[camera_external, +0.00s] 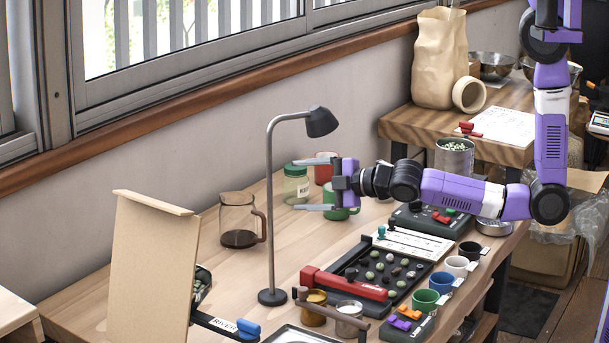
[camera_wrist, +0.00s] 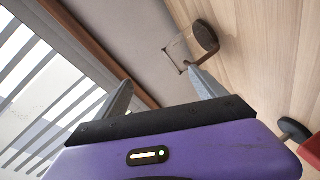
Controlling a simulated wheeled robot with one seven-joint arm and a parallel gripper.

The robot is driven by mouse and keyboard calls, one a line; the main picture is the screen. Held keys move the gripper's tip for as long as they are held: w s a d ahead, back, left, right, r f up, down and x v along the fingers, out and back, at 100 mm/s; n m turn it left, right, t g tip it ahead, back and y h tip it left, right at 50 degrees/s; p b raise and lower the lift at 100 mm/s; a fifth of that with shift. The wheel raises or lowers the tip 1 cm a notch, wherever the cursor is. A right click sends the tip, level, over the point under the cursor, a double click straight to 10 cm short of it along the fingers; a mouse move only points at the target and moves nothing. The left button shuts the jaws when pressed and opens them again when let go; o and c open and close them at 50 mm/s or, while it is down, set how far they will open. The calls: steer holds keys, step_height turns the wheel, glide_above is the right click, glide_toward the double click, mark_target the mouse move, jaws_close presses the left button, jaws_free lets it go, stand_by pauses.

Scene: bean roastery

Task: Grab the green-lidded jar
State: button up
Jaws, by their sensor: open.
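The green-lidded jar (camera_external: 296,187) is clear glass and stands upright on the wooden table, near the wall. My gripper (camera_external: 301,184) is open, with its fingers pointing left. In the outside view the jar appears between the two fingers. I cannot tell its depth from them, and the fingers hold nothing. In the wrist view my gripper (camera_wrist: 160,78) has its fingers apart and empty, and the jar does not show there.
A glass carafe (camera_external: 238,222) stands left of the jar; it also shows in the wrist view (camera_wrist: 180,50). A red mug (camera_external: 325,169) and a green mug (camera_external: 343,206) are close to my gripper. A desk lamp (camera_external: 271,225) rises in front. A bean tray (camera_external: 385,274) lies nearer.

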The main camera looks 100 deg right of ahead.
steer(key=w+d+n+g+h, duration=0.2)
steer(key=w+d+n, duration=0.1)
steer(key=d, duration=0.7)
steer(key=n+g+h, duration=0.3)
steer(key=n+g, duration=0.6)
steer(key=g, duration=0.1)
glide_above(296, 184)
steer(key=s+a, duration=0.2)
steer(key=a, duration=0.1)
step_height(296, 184, down, 4)
steer(key=shift+n+t, duration=0.3)
steer(key=shift+w+b+x, duration=0.15)
steer(key=shift+b+x, duration=0.2)
steer(key=shift+x, duration=1.45)
steer(key=shift+w+b+x, duration=0.15)
steer(key=shift+b+x, duration=0.2)
steer(key=shift+x, duration=1.4)
steer(key=shift+f, duration=0.1)
jaws_close()
